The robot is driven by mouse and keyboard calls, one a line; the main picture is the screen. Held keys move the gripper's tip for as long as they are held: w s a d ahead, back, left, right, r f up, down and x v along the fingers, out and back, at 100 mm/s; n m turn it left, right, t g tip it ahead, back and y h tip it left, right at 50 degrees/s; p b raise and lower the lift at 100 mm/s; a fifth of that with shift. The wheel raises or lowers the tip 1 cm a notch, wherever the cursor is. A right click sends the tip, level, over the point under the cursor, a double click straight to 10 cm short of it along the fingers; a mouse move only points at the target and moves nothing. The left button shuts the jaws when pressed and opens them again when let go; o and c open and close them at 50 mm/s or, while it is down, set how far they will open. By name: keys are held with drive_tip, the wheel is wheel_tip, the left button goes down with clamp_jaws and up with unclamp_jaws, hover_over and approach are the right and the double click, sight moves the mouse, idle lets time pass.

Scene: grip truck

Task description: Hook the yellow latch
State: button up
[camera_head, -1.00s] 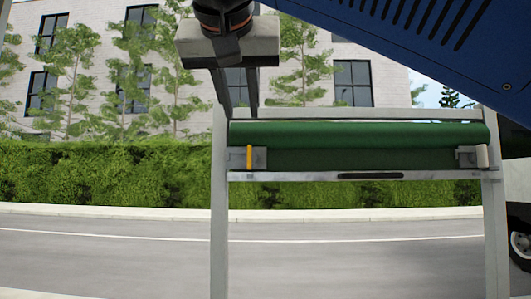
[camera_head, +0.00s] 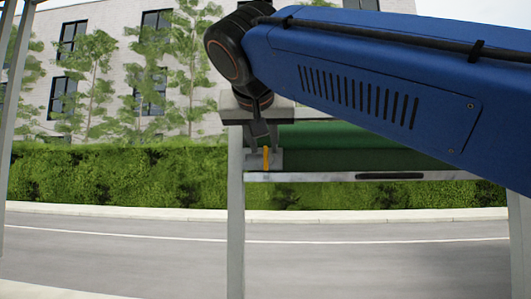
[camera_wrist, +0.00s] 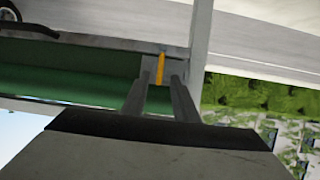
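The yellow latch (camera_head: 266,160) is a small upright bar on a grey bracket at the left end of the frame's lower rail. In the wrist view the latch (camera_wrist: 160,68) shows just beyond and between my fingertips. My gripper (camera_head: 265,148) is right in front of the latch in the head view and hides its upper part. In the wrist view my gripper (camera_wrist: 161,77) has its two fingers apart with nothing held between them. I cannot tell whether a finger touches the latch.
The green roll (camera_head: 340,135) spans the frame right of the latch, partly hidden by my blue arm. The rail (camera_head: 320,176) carries a dark slot. The frame's left post (camera_head: 236,220) stands close to the gripper. Road, hedge (camera_head: 100,175) and building lie behind.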

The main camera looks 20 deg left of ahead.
sight(266, 153)
drive_tip(key=shift+x, duration=2.05)
clamp_jaws()
